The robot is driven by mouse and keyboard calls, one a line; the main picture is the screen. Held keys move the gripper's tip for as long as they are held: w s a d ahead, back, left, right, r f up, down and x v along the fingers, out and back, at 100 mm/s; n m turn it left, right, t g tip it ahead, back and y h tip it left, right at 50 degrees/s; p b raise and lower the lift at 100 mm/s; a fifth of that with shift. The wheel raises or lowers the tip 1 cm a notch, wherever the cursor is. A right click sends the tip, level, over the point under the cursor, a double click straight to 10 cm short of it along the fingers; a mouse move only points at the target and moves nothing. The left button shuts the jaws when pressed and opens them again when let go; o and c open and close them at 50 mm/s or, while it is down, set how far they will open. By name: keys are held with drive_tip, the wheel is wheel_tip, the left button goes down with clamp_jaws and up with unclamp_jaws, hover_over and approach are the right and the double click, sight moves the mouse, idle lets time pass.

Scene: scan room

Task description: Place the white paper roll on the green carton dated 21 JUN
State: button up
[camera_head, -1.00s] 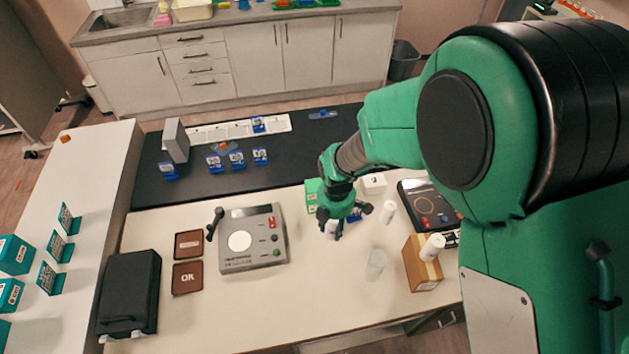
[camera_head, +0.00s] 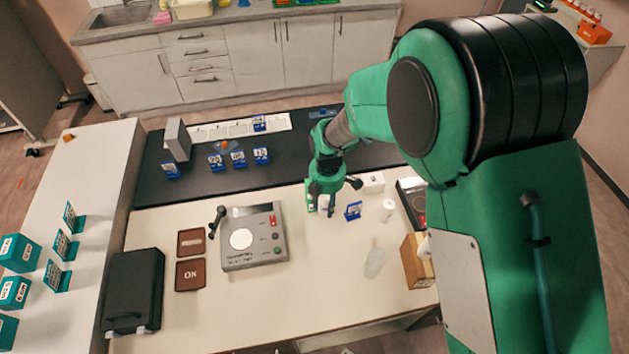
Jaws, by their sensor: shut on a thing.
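My gripper (camera_head: 325,190) is over the back middle of the white table, pointing down, shut on a small white thing (camera_head: 325,202) that looks like the white paper roll; the fingers partly hide it. A green item (camera_head: 310,190) lies at the table's back edge, just left of the gripper and partly behind it. Several teal-green cartons (camera_head: 17,250) stand on the left table, far from the gripper, with teal cards (camera_head: 63,245) beside them. Their print is too small to read. Another white cylinder (camera_head: 388,209) stands to the right of the gripper.
A blue card stand (camera_head: 353,210) is close right of the gripper. A grey device (camera_head: 253,250) is to the left. A translucent cup (camera_head: 374,264) and a brown box (camera_head: 416,262) are front right. A black case (camera_head: 133,290) lies left. The front middle is clear.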

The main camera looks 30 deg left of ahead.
drive_tip(key=w+a, duration=0.3)
drive_tip(key=w+a+f+p, duration=0.1)
drive_tip(key=w+a, duration=0.3)
drive_tip(key=w+a+p, duration=0.1)
drive_tip(key=w+a, duration=0.3)
drive_tip(key=shift+a+f, duration=0.2)
drive_tip(key=shift+a, duration=0.05)
idle(0.3)
drive_tip(key=shift+f+p, duration=0.45)
drive_tip(key=shift+f, duration=1.35)
drive_tip(key=shift+f, duration=0.1)
drive_tip(key=o, duration=1.2)
